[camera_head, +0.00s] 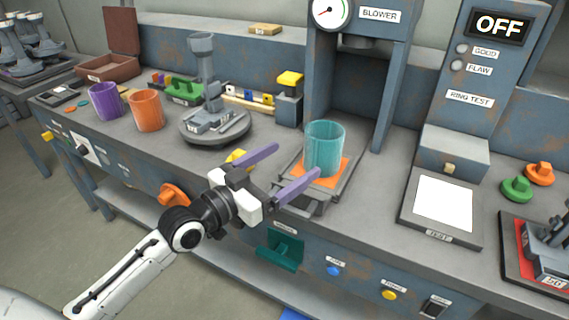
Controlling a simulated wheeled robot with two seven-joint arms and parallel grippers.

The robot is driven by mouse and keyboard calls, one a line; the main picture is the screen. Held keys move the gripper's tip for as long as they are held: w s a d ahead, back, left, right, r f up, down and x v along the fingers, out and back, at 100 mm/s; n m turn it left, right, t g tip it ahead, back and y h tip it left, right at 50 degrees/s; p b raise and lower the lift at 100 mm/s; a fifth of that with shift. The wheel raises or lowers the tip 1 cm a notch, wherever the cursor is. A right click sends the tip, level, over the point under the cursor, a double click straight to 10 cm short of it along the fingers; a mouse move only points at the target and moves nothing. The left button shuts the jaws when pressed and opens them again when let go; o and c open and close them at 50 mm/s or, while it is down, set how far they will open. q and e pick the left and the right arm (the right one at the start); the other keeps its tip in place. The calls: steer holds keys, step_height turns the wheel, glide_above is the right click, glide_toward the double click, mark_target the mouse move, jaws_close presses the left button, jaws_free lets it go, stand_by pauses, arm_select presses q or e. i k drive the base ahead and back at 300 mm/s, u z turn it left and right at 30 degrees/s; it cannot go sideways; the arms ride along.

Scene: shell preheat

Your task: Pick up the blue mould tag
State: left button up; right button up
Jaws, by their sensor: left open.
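My left gripper (297,160) is open, its two purple fingers spread and empty, over the front edge of the bench. The fingertips point toward the teal translucent cup (324,148), just left of it. I cannot pick out the blue mould tag for certain. A row of small yellow, blue and white pieces (249,97) lies at the back of the bench, beyond the gripper, too small to identify. My right gripper is not in view.
The teal cup stands on an orange pad (334,171) under the blower. A grey stand (204,120), a purple cup (105,101) and an orange cup (146,110) are to the left. A white-topped test plate (443,203) is to the right.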

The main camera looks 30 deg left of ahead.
mark_target(248, 96)
steer(key=u, duration=1.25)
